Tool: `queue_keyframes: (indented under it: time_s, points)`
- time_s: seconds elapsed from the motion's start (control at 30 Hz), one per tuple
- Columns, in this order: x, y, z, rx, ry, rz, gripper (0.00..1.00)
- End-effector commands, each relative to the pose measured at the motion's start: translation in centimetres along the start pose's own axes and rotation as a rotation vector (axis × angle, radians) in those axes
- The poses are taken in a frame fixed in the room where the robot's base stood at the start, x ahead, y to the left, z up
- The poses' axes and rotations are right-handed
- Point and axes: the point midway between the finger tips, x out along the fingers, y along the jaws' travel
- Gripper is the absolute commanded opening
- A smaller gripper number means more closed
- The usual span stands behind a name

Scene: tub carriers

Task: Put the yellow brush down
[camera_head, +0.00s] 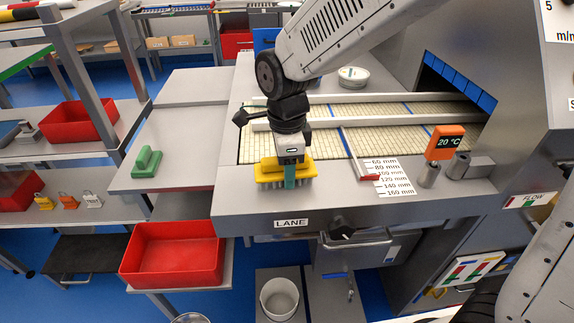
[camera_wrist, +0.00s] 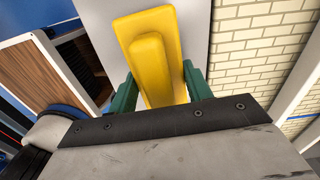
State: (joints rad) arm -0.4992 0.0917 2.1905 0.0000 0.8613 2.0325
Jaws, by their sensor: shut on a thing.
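The yellow brush (camera_head: 270,171) has a yellow back and pale bristles that point down. It is at the front left of the grey machine top (camera_head: 250,205), above the LANE label. I cannot tell whether its bristles touch the surface. My gripper (camera_head: 290,173) is over it, with green fingers shut on it. In the wrist view the yellow brush (camera_wrist: 155,55) sits between the two green fingers of my gripper (camera_wrist: 158,88). Its bristles are hidden there.
A green brush-like block (camera_head: 146,162) lies on the grey side table to the left. A red tub (camera_head: 172,252) stands lower, at front left. The tiled belt (camera_head: 375,115) runs behind my gripper. An orange 20 °C display (camera_head: 445,142) stands at right. The machine top's front strip is mostly clear.

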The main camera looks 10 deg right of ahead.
Motion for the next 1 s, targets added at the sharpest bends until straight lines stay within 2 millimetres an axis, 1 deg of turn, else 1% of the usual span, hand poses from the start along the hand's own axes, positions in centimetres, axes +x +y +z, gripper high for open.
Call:
queue_keyframes:
  time_s: [0.17,0.4,0.43,0.47,0.5,0.8,0.87,1.0]
  points:
    - [-0.1,0.0,0.0,0.0,-0.001,-0.002,0.13]
    - [0.6,0.0,0.0,0.0,-0.001,-0.002,0.13]
    - [0.6,0.0,0.0,0.0,-0.001,-0.002,0.58]
    - [0.6,0.0,0.0,0.0,-0.001,-0.002,0.66]
    - [0.6,0.0,0.0,0.0,-0.001,-0.002,0.71]
    - [0.3,0.0,0.0,0.0,-0.001,-0.003,0.71]
    - [-0.1,0.0,0.0,0.0,-0.001,-0.003,0.71]
    - [-2.4,-0.1,0.1,0.0,-0.003,-0.006,0.71]
